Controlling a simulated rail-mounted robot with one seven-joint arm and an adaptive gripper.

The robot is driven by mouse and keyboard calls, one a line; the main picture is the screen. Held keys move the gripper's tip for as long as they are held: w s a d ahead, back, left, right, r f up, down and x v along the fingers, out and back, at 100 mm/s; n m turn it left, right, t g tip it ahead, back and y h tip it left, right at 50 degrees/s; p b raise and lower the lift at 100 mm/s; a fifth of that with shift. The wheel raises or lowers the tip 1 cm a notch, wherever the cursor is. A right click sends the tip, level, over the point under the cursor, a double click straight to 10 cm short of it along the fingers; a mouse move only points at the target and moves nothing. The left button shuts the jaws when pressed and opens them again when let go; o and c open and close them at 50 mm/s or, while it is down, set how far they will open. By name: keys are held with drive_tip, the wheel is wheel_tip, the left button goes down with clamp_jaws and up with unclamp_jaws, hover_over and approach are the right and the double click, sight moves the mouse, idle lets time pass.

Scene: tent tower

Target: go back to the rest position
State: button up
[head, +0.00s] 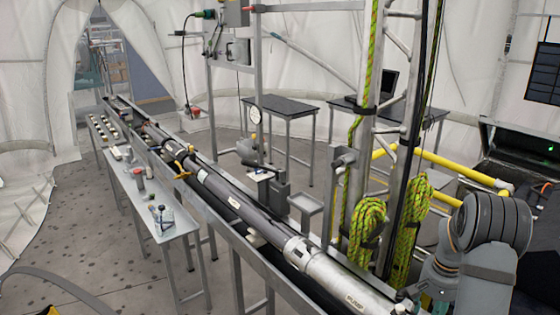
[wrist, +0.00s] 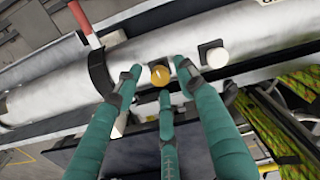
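My gripper (wrist: 161,83) shows in the wrist view with three teal fingers spread apart. It is open, with nothing clearly held between the fingers. The fingertips appear close to a long silver tube (wrist: 60,82), and a gold knob (wrist: 160,74) on the tube shows between them. I cannot tell whether any finger touches the tube or knob. A white knob (wrist: 217,57) on a dark mount is just right of the fingers. In the head view my arm is at the lower right, and my gripper cannot be made out there. The tube (head: 322,268) runs from lower right to far left.
A red-and-white handle (wrist: 84,22) and a dark strap (wrist: 99,72) are at the tube's left. Green-yellow rope coils (head: 368,222) hang on a metal mast (head: 390,110) beside my arm. A narrow table (head: 160,222) with small parts stands left; open floor (head: 85,215) lies beyond it.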

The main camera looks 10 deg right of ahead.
drive_tip(key=m+p, duration=0.2)
drive_tip(key=m, duration=0.4)
drive_tip(key=shift+r+m, duration=0.1)
drive_tip(key=shift+m, duration=0.2)
drive_tip(key=shift+r, duration=0.75)
